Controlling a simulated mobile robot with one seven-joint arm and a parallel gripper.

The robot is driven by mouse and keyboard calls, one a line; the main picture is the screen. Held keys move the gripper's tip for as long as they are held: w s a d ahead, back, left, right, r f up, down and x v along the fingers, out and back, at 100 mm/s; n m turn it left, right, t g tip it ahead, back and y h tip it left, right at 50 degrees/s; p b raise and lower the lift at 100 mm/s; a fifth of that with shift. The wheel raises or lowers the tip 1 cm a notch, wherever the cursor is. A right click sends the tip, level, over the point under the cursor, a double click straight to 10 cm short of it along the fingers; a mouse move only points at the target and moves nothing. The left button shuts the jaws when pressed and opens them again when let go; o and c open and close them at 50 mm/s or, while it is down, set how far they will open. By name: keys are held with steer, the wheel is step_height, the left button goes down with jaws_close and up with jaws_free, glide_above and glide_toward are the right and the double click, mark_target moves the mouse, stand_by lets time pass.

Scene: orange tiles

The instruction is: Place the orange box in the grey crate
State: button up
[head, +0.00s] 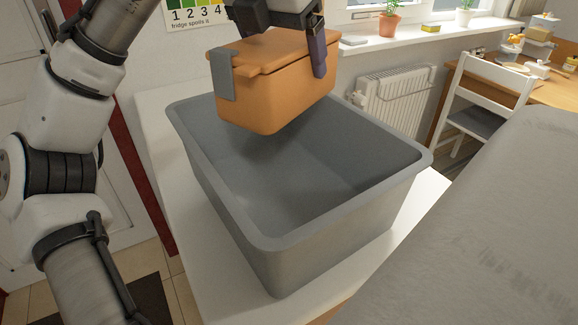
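The orange box (290,88) has a lid and a grey clip on its side. It hangs over the back part of the grey crate (312,239), with its lower part near or below the level of the crate's back rim. My gripper (318,50) is at the top of the picture, above the box. One dark finger lies against the box's right side; the other finger is hidden. The box appears held by the gripper. The crate's visible inside is empty and it stands on a white surface (180,205).
A radiator (395,100) and a windowsill (430,37) with potted plants are behind the crate. A white chair (485,95) and a wooden table (550,83) stand at the back right. A large grey rounded surface fills the lower right.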

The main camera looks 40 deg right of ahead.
steer(key=shift+d, duration=0.1)
steer(key=shift+w+d+f, duration=0.1)
steer(key=shift+f, duration=0.25)
steer(key=b, duration=0.2)
glide_above(286, 194)
step_height(286, 194, down, 19)
steer(key=shift+f, duration=0.1)
steer(key=shift+f, duration=0.15)
steer(key=o, duration=0.9)
steer(key=shift+c, duration=0.2)
steer(key=shift+o, duration=0.4)
